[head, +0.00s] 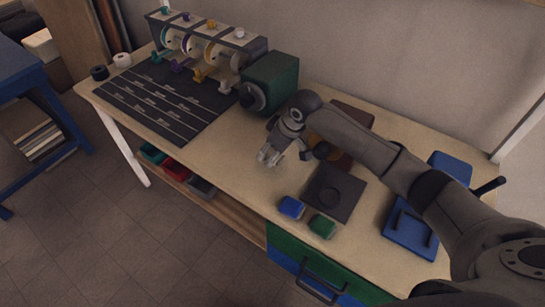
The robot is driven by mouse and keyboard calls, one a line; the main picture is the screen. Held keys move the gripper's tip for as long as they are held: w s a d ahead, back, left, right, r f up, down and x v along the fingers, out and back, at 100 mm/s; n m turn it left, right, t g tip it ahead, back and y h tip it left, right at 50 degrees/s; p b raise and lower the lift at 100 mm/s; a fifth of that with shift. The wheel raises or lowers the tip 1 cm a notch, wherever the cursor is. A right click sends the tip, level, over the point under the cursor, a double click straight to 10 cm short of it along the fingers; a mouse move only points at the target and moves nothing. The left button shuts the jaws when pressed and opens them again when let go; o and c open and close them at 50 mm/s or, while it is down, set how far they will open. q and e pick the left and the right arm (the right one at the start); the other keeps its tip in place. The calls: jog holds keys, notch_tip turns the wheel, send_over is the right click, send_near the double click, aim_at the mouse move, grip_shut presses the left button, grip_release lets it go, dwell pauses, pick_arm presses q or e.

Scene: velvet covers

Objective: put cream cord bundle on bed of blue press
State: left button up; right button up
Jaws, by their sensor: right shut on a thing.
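My right gripper (271,156) hangs above the middle of the table, left of the dark square pad. It is shut on a small pale thing at its fingertips, which looks like the cream cord bundle; the fingers partly hide it and its outline is hard to make out. The blue press (411,232) stands at the right of the table, with a black handle (489,187) on its right side. My right arm covers part of the press. The visible part of its bed looks bare. The gripper is well left of the press. My left gripper is not in view.
A dark square pad (348,205) lies between gripper and press, with a blue block (291,207) and a green block (323,226) before it. A green machine (270,80), a spool rack (203,40) and a dark mat (150,103) stand further left.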

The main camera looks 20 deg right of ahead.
jog(key=shift+w+f+p, duration=0.1)
jog(key=shift+f+p, duration=0.25)
jog(key=shift+f, duration=1.3)
jog(key=o, duration=0.4)
jog(key=shift+f, duration=0.15)
jog(key=o, duration=0.4)
